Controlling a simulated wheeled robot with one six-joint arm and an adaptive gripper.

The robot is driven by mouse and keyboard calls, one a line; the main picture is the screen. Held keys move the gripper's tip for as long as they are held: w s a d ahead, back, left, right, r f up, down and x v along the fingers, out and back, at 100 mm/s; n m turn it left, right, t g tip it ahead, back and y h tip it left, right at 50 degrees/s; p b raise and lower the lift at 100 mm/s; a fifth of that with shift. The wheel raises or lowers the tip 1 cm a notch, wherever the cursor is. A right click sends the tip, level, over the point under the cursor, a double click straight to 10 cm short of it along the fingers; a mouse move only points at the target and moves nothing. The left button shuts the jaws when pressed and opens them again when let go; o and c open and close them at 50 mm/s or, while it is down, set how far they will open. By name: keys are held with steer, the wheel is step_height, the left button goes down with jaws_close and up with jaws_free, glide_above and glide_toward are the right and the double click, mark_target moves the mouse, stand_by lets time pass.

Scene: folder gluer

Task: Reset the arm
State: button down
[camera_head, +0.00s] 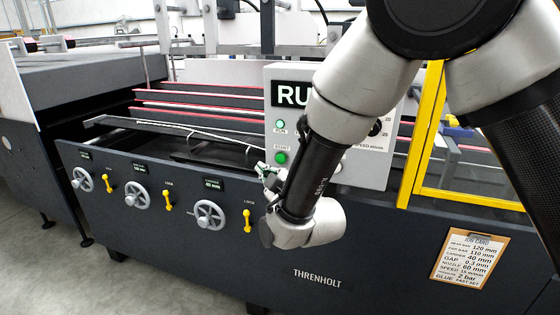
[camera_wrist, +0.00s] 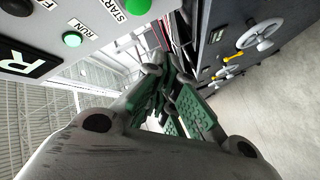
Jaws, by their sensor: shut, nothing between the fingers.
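My arm reaches in from the upper right in the head view, bends, and crosses in front of the control box. My gripper (camera_head: 268,172) is partly hidden behind my wrist, just below the box's green buttons. In the wrist view my gripper (camera_wrist: 165,68) shows its green-padded fingers shut, with nothing between them. The control box (camera_head: 350,78) has a black sign reading "RU", the rest hidden by my arm, and it stands close to my gripper. The box also fills the top left of the wrist view (camera_wrist: 45,28).
The dark machine front (camera_head: 220,255) carries several handwheels (camera_head: 137,195) and yellow lock levers (camera_head: 168,201). A yellow-framed guard (camera_head: 408,165) stands right of the box. A job card (camera_head: 470,258) hangs at the lower right. Grey floor (camera_head: 50,275) lies clear at the lower left.

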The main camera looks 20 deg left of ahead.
stand_by(0.5)
steer(key=s+d+f+m+g+h, duration=0.2)
steer(key=s+d+f+g+h, duration=0.15)
steer(key=f+g, duration=0.2)
steer(key=s+d+f+m+g+h, duration=0.2)
steer(key=s+d+f+g, duration=0.25)
steer(key=f, duration=0.25)
steer(key=s+d+r+m+h, duration=0.2)
steer(key=d+r, duration=0.6)
steer(key=d, duration=0.8)
steer(key=s+d+r+m+t+h, duration=0.1)
steer(key=s+d+r+m, duration=0.5)
steer(key=d, duration=1)
steer(key=s+d+r+m+h, duration=0.2)
steer(key=s+d+r+m, duration=0.2)
steer(key=d+r, duration=0.5)
steer(key=d+m, duration=0.2)
steer(key=d, duration=0.6)
steer(key=shift+r+h, duration=0.3)
steer(key=shift+h, duration=0.05)
